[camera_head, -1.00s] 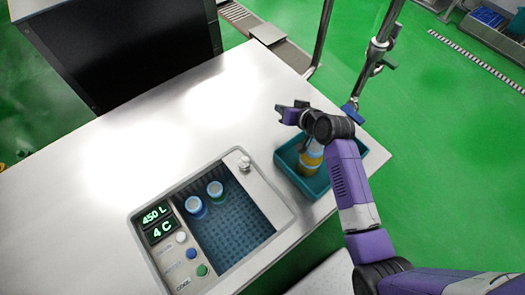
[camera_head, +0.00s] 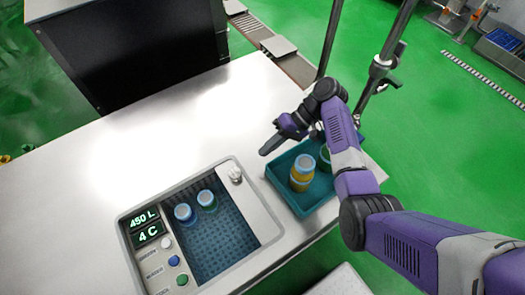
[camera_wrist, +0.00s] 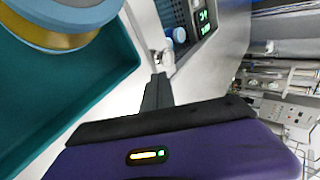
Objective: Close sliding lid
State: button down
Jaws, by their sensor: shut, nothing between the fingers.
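The sliding lid (camera_head: 252,206) is a pale grey panel at the right end of the cooling box (camera_head: 128,225) and stands open. Its white knob (camera_head: 235,174) stands up near the panel's far end. The open compartment shows a dark grid floor and two blue-capped bottles (camera_head: 185,213) (camera_head: 207,200). My gripper (camera_head: 267,148) is shut and empty, above the table to the upper right of the knob and apart from it. In the wrist view the knob (camera_wrist: 161,56) shows just beyond the shut fingers (camera_wrist: 157,92).
A teal tray (camera_head: 318,208) right of the box holds a yellow jar (camera_head: 301,173) and a green one (camera_head: 325,158); its wall also fills the wrist view's left (camera_wrist: 70,110). A metal pole (camera_head: 379,68) stands behind my arm. The table (camera_head: 100,165) left of the box is clear.

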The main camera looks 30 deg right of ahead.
jog(key=x, duration=0.8)
jog(key=shift+a+f, duration=0.1)
jog(key=a, duration=3.6)
jog(key=shift+a, duration=0.8)
